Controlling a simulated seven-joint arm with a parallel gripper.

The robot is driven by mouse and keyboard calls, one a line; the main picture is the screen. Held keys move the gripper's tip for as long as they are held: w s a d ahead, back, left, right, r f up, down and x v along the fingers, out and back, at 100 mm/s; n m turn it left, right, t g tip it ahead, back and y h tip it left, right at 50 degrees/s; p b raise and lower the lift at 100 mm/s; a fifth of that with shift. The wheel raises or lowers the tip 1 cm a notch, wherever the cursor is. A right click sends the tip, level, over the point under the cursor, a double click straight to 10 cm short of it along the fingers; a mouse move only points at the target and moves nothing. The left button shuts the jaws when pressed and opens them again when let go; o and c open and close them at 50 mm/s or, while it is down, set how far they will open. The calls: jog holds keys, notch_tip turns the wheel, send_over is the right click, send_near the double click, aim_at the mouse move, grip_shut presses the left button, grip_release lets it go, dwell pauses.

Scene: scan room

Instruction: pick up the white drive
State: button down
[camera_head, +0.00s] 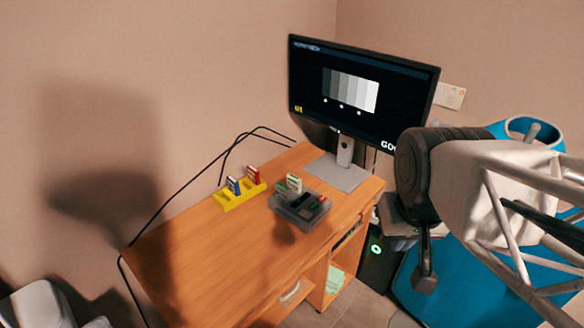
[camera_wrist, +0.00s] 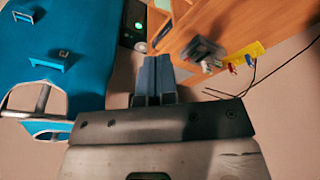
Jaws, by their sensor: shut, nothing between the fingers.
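A white drive (camera_head: 294,184) with some green on it stands upright in a grey box (camera_head: 310,216) on the wooden desk. A greener drive (camera_head: 281,190) stands close to its left. In the wrist view the white drive (camera_wrist: 206,67) is small and blurred beside the grey box (camera_wrist: 198,48). My gripper (camera_wrist: 152,60) is shut and empty, its two fingers together. It is off the desk's side, well apart from the drive.
A yellow holder (camera_head: 228,203) with a blue drive (camera_head: 233,185) and a red drive (camera_head: 253,173) is left of the grey box. A monitor (camera_head: 345,150) stands at the desk's back. A blue scanner-like body (camera_head: 435,290) is at right. The desk's front left (camera_head: 190,265) is bare.

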jog(key=shift+c, duration=0.8)
grip_release()
